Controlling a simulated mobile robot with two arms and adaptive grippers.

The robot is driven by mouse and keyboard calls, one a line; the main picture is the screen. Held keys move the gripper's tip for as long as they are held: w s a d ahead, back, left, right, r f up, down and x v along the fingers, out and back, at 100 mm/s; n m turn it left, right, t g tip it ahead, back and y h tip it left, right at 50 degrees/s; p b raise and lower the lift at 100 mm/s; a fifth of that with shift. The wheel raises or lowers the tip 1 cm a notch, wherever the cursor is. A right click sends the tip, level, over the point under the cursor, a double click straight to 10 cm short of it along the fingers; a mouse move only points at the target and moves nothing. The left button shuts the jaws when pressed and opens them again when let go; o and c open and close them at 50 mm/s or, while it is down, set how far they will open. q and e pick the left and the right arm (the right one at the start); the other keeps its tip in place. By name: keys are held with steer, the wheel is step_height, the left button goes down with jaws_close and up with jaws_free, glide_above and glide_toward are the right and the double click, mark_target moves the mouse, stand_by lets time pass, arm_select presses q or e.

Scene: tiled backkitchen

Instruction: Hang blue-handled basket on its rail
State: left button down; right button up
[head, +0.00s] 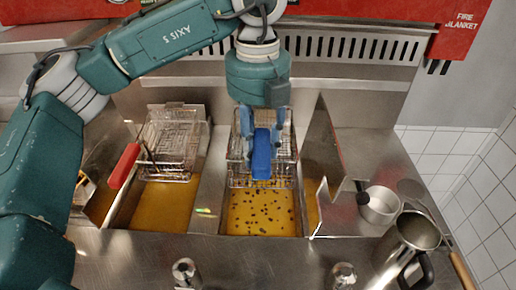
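The blue-handled basket (287,166) is a wire basket at the back of the right-hand fryer vat, over yellow oil (260,215) with dark bits in it. Its blue handle (262,160) points toward me. My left gripper (262,143) reaches down from above, with its fingers close on both sides of the handle, and looks shut on it. The gripper hides the basket's back part and whatever rail is behind it, so I cannot tell whether the basket touches the rail. My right gripper is not in view.
A second wire basket (172,140) with a red handle (124,166) is at the left vat (163,207). A steel divider (322,150) stands right of the vats. A small pot (379,206) and a steel jug (414,236) stand on the right counter. A slotted back panel (350,48) rises behind.

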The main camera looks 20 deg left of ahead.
mark_target(259, 128)
arm_select(q)
steer(key=w, duration=0.1)
steer(key=w+a+p, duration=0.1)
steer(key=w, duration=0.1)
steer(key=shift+w+r+p, duration=0.1)
steer(key=shift+w+p, duration=0.15)
steer(key=shift+p, duration=0.05)
steer(key=shift+w+a+p, duration=0.25)
steer(key=shift+w, duration=0.6)
steer(key=shift+w+a+p, duration=0.2)
steer(key=shift+w+p, duration=0.1)
steer(key=shift+w, duration=0.6)
steer(key=shift+w+a+p, duration=0.25)
steer(key=shift+w, duration=0.6)
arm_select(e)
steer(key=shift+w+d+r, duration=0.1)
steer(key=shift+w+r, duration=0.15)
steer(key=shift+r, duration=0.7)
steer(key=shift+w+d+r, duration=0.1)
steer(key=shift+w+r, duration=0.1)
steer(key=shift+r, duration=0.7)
arm_select(q)
steer(key=shift+f, duration=0.2)
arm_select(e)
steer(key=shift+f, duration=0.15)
